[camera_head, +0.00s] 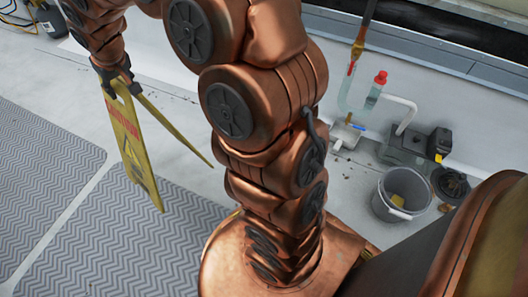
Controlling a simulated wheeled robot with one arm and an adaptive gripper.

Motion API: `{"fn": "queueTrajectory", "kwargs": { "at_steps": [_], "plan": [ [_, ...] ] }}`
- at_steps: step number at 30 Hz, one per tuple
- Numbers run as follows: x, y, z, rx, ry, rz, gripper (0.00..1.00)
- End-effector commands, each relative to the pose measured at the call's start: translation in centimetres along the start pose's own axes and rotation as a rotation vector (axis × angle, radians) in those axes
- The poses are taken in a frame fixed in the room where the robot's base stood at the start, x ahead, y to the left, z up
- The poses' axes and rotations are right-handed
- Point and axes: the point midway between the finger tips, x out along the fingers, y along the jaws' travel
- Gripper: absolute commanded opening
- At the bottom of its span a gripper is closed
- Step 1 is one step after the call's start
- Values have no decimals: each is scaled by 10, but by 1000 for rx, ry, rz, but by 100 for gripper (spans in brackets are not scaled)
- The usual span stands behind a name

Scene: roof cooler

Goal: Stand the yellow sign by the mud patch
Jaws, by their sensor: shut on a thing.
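The yellow sign (135,152) is a folding A-shaped board with red lettering near its top and a black warning mark lower down. My gripper (116,84) is at the upper left, shut on the sign's top edge. The sign hangs below it with its two panels spread apart, roughly upright and a little tilted in the picture. I cannot tell whether its lower edges touch the floor. I cannot make out a mud patch; my arm hides the middle of the view.
Grey ribbed mats (45,150) cover the floor at left, with a pale strip between them. A grey bucket (386,207) holding something yellow stands at right, near pipes with a red-topped fitting (380,77). A dark container (49,20) stands at the far upper left.

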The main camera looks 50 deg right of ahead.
Motion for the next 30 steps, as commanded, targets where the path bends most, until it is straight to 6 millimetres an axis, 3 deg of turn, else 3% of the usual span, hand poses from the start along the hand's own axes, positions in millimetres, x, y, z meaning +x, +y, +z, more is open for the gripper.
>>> {"fn": "queueTrajectory", "kwargs": {
  "at_steps": [5,14,21,30],
  "plan": [
    [5,23,7,-4,4,-3,0],
    [21,88,41,-42,2,-20,0],
    [31,134,75,-83,2,-36,0],
    [39,180,124,-142,-1,-62,0]
  ]
}}
